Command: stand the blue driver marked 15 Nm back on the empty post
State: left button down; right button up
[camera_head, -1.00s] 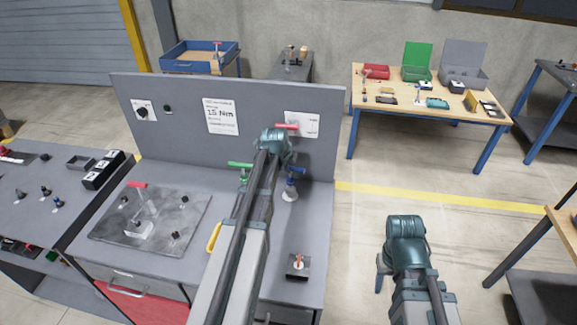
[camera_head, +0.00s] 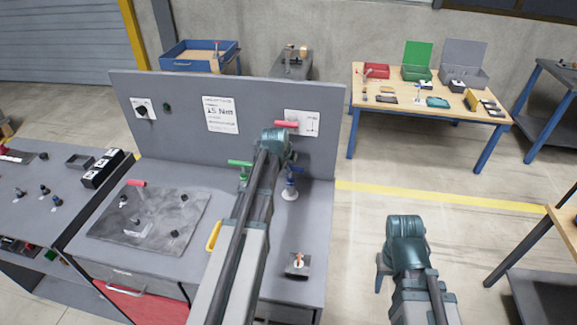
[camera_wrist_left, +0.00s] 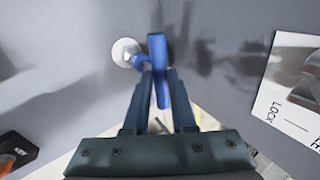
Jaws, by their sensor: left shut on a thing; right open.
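The blue driver shows beside my left gripper in the head view (camera_head: 291,184) and between its fingers in the left wrist view (camera_wrist_left: 157,62). My left gripper (camera_wrist_left: 158,85) is shut on its blue handle. The driver stands roughly upright over a round white base (camera_head: 290,195) on the grey bench; this base also shows in the left wrist view (camera_wrist_left: 124,51). I cannot tell whether the driver rests on a post there. My arm hides part of the driver, and no 15 Nm marking on it is readable. My right gripper (camera_head: 382,275) is open and empty, off the bench to the right.
A green-handled driver (camera_head: 240,164) stands just left of my left gripper. A red handle (camera_head: 287,124) shows close behind it. The upright back panel (camera_head: 180,110) carries a 15 Nm sheet (camera_head: 220,114). A small block (camera_head: 298,265) sits at the front right. A metal plate (camera_head: 165,235) lies left.

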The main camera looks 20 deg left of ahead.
pick_arm(q)
jog(key=shift+f+b, duration=0.3)
dwell(0.5)
jog(key=c, duration=0.7)
grip_release()
jog(key=shift+o, duration=0.2)
jog(key=shift+r, duration=0.15)
jog(key=p+v, duration=1.2)
jog(key=v, duration=0.1)
jog(key=shift+s+r, duration=0.2)
jog(key=shift+r, duration=0.05)
